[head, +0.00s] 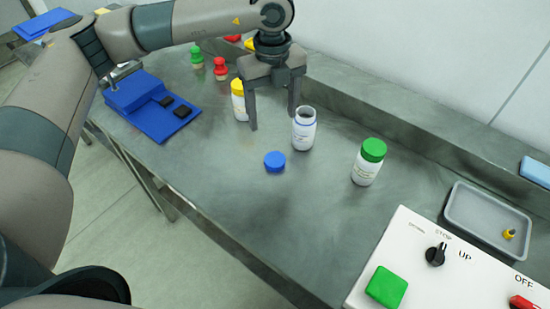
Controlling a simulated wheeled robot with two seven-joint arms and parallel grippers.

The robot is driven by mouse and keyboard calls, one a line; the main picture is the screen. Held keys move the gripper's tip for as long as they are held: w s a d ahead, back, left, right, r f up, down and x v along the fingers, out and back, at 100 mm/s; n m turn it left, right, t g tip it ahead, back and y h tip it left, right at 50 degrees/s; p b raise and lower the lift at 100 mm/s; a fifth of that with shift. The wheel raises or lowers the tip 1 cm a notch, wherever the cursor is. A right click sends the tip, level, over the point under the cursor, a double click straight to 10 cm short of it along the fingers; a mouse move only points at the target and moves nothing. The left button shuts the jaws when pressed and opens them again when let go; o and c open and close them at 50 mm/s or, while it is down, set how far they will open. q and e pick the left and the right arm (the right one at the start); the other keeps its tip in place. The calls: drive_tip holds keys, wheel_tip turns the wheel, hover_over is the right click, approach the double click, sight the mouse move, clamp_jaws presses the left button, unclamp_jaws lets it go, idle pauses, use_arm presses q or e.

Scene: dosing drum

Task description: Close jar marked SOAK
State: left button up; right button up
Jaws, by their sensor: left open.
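An open white jar (303,130) with no lid stands upright on the grey bench; its label is too small to read. A blue lid (274,161) lies on the bench to the left of it and nearer to me. A white jar with a green lid (369,162) stands to the right, and a white jar with a yellow lid (239,101) stands to the left, partly behind my gripper. Which jar is marked SOAK cannot be read. My left gripper (273,119) points down, open and empty, with its fingers between the yellow-lidded jar and the open jar. My right gripper is not visible.
A white control panel (420,265) with a black knob and green button fills the front right. A grey tray (483,224) holds a small yellow item. A blue board (150,107) lies at left. Green and red pieces (196,56) stand at the back. The bench (235,185) is clear in front.

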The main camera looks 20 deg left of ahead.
use_arm(q)
wheel_tip(320, 180, down, 3)
drive_tip(key=p, duration=0.4)
hover_over(274, 158)
drive_tip(key=f, duration=0.6)
drive_tip(key=shift+s+f, duration=0.2)
drive_tip(key=shift+s, duration=0.05)
drive_tip(key=shift+f, duration=0.5)
drive_tip(key=shift+w+f+p, duration=0.1)
drive_tip(key=shift+f+p, duration=0.65)
wheel_tip(274, 158, down, 3)
drive_tip(key=shift+w+d+r+p, duration=0.1)
drive_tip(key=shift+p, duration=0.65)
drive_tip(key=shift+f, duration=0.45)
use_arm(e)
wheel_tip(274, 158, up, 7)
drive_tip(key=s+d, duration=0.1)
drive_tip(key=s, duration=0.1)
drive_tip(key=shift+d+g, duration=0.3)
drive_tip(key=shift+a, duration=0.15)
